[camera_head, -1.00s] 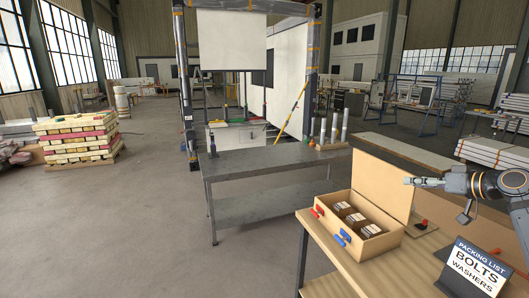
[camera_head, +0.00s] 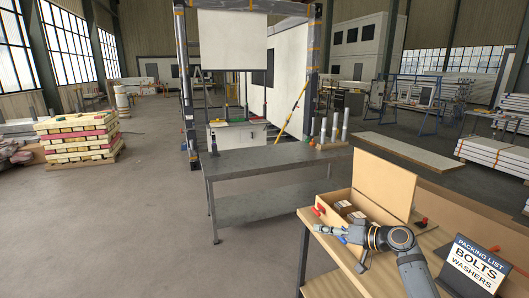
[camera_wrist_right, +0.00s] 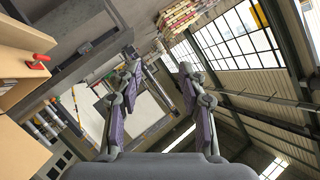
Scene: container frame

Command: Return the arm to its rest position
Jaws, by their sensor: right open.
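My right gripper (camera_head: 322,229) is in front of the open wooden box (camera_head: 337,198) in the head view, with my right arm reaching over the table from the right. In the right wrist view its two fingers (camera_wrist_right: 158,85) are apart with nothing between them. The box has its lid raised and holds small dark-topped packs (camera_head: 343,207); the arm hides its front and part of its inside. A corner of the box also shows at the left of the right wrist view (camera_wrist_right: 22,70). My left gripper is not in view.
A packing list sign (camera_head: 474,268) reading bolts and washers stands at the right of the wooden table (camera_head: 330,275). A grey metal workbench (camera_head: 265,160) stands behind, with upright tubes (camera_head: 335,127) on it. The floor at left is open, with a stacked pallet (camera_head: 78,138) farther off.

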